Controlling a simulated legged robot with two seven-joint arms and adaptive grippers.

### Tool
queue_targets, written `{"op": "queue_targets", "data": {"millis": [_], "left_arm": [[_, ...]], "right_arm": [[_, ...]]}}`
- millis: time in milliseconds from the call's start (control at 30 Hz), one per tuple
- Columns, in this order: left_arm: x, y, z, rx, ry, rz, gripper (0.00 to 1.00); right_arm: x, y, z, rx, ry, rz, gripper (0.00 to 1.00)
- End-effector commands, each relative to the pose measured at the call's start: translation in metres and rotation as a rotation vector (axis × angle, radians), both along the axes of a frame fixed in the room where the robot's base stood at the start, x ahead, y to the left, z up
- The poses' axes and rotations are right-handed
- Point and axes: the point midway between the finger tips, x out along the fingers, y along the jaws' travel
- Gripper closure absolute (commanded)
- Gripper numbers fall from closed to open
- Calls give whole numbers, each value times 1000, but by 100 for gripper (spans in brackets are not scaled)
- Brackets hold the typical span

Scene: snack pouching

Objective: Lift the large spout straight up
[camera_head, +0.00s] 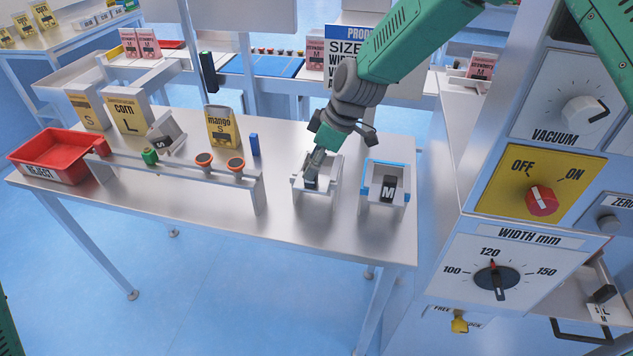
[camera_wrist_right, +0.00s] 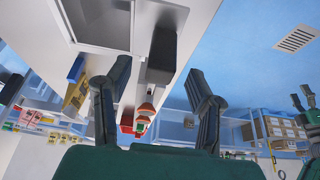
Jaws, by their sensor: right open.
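A pale, open-topped spout (camera_head: 299,201) with a dark grip block stands on the table, under my right gripper (camera_head: 313,172); its size letter is hidden. In the right wrist view, my right gripper (camera_wrist_right: 158,72) is open, with the dark block (camera_wrist_right: 162,50) between and just beyond its fingertips. I cannot tell whether they touch. The spout's pale box (camera_wrist_right: 100,22) shows at the top left there. A spout marked M (camera_head: 389,188) stands to its right, and one marked S (camera_head: 166,131) lies tilted to the left. My left gripper (camera_wrist_right: 302,100) appears small at the right wrist view's edge.
The red reject bin (camera_head: 48,153) stands at the table's left end. A raised rail (camera_head: 215,175) carries red-topped and green pieces. Corn (camera_head: 127,112) and mango (camera_head: 221,127) pouches stand behind. The machine (camera_head: 520,230) with dials fills the right side.

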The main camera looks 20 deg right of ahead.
Motion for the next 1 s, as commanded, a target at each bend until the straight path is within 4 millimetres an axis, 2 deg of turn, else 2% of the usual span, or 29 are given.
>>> {"op": "queue_targets", "data": {"millis": [33,233,533,667,700,1000], "left_arm": [[0,0,-9,0,0,0,49],[0,0,-31,0,1,0,49],[0,0,-32,0,0,0,49],[0,0,-32,0,0,0,49],[0,0,-32,0,0,0,49],[0,0,-32,0,0,0,49]], "right_arm": [[1,2,-11,-1,2,1,52],[8,12,-41,-2,3,1,52],[9,15,-43,0,1,0,52],[9,15,-43,0,1,0,97],[9,15,-43,0,1,0,100],[10,14,-43,-1,1,0,100]]}}
